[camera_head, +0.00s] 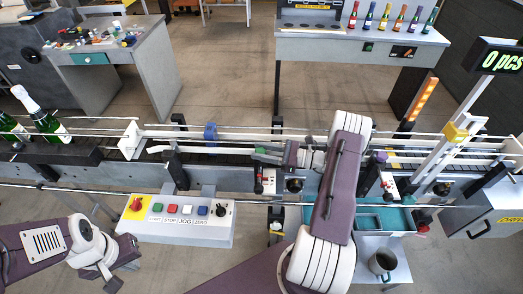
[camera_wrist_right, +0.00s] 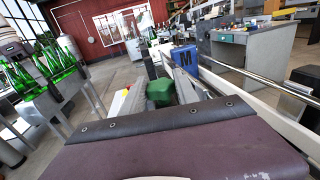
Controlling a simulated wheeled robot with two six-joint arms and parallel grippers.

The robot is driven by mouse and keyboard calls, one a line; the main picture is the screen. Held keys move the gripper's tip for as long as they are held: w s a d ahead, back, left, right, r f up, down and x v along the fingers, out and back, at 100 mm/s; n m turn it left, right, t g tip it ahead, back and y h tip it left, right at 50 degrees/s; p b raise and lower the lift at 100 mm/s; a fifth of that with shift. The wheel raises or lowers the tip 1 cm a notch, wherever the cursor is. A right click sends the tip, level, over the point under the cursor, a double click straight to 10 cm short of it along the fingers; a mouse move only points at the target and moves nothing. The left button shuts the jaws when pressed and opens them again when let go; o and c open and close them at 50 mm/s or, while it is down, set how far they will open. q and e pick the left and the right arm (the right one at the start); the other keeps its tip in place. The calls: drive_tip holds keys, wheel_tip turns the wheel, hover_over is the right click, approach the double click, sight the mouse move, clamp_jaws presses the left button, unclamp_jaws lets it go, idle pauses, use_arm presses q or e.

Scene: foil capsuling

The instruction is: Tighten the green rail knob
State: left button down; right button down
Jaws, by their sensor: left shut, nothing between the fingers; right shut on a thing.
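The green rail knob (camera_wrist_right: 160,91) shows in the right wrist view, close in front of my right wrist, between the fingers. My left gripper (camera_head: 122,264) is shut and empty at the lower left, in front of the conveyor and left of the button panel.
A button panel (camera_head: 180,224) stands before the conveyor. Green bottles with white tops (camera_head: 43,122) stand at the conveyor's left end. A teal tray (camera_head: 395,217), a mug (camera_head: 382,262) and a counter reading "0 pcs" (camera_head: 500,58) are at the right.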

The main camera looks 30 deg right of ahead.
drive_tip(key=shift+r+m+t+h+p, duration=0.15)
drive_tip(key=shift+m+t+h+p, duration=0.3)
drive_tip(key=shift+m+t+h, duration=0.3)
drive_tip(key=shift+a+m+t+h+p, duration=0.1)
drive_tip(key=shift+m+t+h+p, duration=0.25)
drive_tip(key=shift+m+t+h, duration=0.65)
drive_tip(key=m+t+h, duration=0.1)
drive_tip(key=h, duration=0.2)
drive_tip(key=shift+m, duration=0.25)
drive_tip(key=shift+f+m+t+h, duration=0.2)
drive_tip(key=shift+m+t+h, duration=0.25)
drive_tip(key=shift+m+h, duration=0.45)
drive_tip(key=shift+f+h+b, duration=0.1)
drive_tip(key=shift+h+b, duration=0.25)
drive_tip(key=shift+h, duration=0.3)
drive_tip(key=m+h+b, duration=0.2)
drive_tip(key=h+b, duration=0.1)
drive_tip(key=b, duration=0.1)
drive_tip(key=shift+f+m+t, duration=0.1)
drive_tip(key=shift+m+t, duration=0.2)
drive_tip(key=shift+r+m+h+b, duration=0.3)
drive_tip(key=shift+m+h+b, duration=0.1)
drive_tip(key=shift+h+b, duration=0.45)
drive_tip(key=shift+r, duration=0.1)
